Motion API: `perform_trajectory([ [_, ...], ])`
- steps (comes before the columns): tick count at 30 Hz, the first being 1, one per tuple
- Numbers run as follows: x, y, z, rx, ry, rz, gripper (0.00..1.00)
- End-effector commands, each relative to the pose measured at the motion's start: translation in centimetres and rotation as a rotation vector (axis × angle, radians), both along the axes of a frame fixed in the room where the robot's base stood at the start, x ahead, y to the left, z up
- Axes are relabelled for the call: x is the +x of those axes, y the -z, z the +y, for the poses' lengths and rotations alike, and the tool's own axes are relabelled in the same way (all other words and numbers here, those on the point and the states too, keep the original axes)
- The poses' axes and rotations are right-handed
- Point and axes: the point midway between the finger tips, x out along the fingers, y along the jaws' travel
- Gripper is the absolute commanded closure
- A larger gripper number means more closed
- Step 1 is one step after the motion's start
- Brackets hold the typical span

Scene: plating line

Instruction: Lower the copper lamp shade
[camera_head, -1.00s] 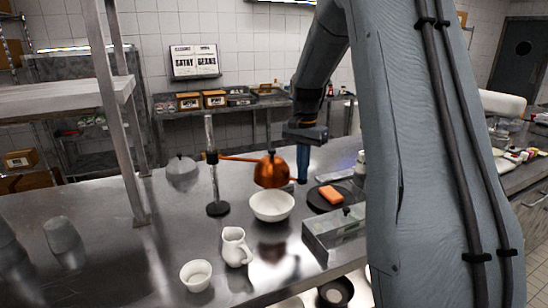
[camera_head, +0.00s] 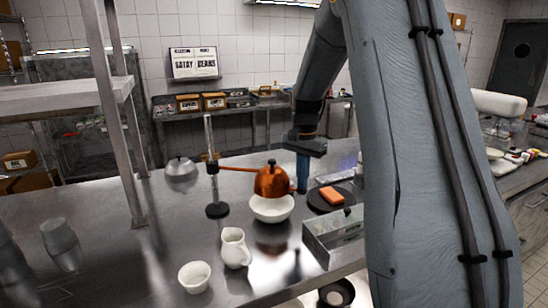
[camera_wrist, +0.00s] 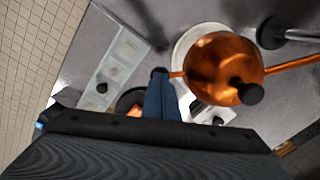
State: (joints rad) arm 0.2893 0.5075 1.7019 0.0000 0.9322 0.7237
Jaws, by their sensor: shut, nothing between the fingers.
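The copper lamp shade (camera_head: 271,184) is a dome with a dark knob, on a side arm from a thin upright post (camera_head: 212,170). It hangs low over the white bowl (camera_head: 272,211); its lower edge overlaps the bowl's rim in the head view, and I cannot tell whether they touch. My gripper (camera_head: 302,190) has blue fingers pointing down, shut and empty, just right of the shade. In the wrist view the shade (camera_wrist: 218,62) shows from above, and its short copper handle reaches the tips of my gripper (camera_wrist: 160,74), seemingly touching them.
A dark plate (camera_head: 318,207) with an orange block (camera_head: 331,195) lies right of my gripper. A metal box (camera_head: 333,237) stands at the front right. A white jug (camera_head: 235,248) and small cup (camera_head: 194,277) stand in front. A grey dome (camera_head: 181,168) stands behind left.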

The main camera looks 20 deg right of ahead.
Motion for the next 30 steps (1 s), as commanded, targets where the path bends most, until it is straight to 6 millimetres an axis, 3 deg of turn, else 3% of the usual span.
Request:
perform_trajectory([
  [7, 0.0, -0.9, 0.0, 0.000, 0.000, 0.000, 1.00],
  [30, -0.1, -6.5, 0.0, 0.000, 0.000, 0.000, 1.00],
])
